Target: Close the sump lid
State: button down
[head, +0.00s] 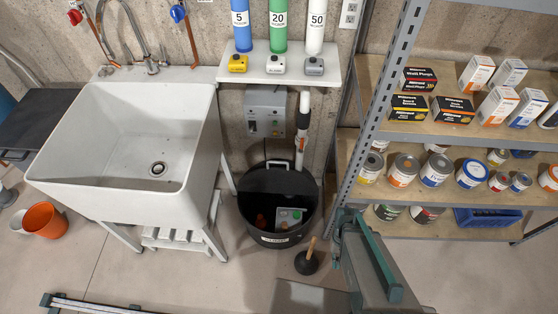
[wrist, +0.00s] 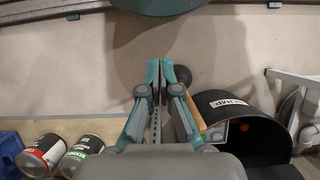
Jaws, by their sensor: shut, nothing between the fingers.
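The black round sump (head: 308,212) stands on the floor between the sink and the shelf, with its front label facing out. Its top is open, and a red item and a grey box with a green part show inside. The dark lid (head: 278,176) appears raised at the back rim, with a pale handle at its top edge. The sump also shows at the right of the wrist view (wrist: 245,112). My gripper (wrist: 160,72) is shut and empty in the wrist view, pointing over bare floor, left of the sump and apart from it.
A plunger (head: 307,262) stands on the floor just in front of the sump. The white sink (head: 130,150) is left of it, the loaded metal shelf (head: 375,120) right. A white pipe (head: 302,130) and a small wall shelf (head: 280,70) are behind. The front floor is mostly clear.

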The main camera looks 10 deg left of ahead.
jog(key=w+a+r+n+t+b, duration=0.1)
jog(key=w+a+b, duration=0.1)
jog(key=w+a, duration=0.45)
jog(key=w+a+t+b, duration=0.1)
jog(key=w+a+b, duration=0.15)
jog(key=w, duration=0.75)
jog(key=w+a+r+n+t+b, duration=0.1)
jog(key=w+a+b, duration=0.1)
jog(key=w+a, duration=0.55)
jog(key=w+a+r+m+t+b, duration=0.1)
jog(key=w+a+r+b, duration=0.1)
jog(key=w+a+r, duration=0.6)
jog(key=w+a+r+b, duration=0.2)
jog(key=w+a+r, duration=0.4)
jog(key=w, duration=0.4)
jog(key=s+f+p, duration=0.1)
jog(key=s+f, duration=0.2)
jog(key=f, duration=0.7)
jog(key=shift+d+f+m, duration=0.2)
jog(key=shift+d+m, duration=0.15)
jog(key=shift+m, duration=0.05)
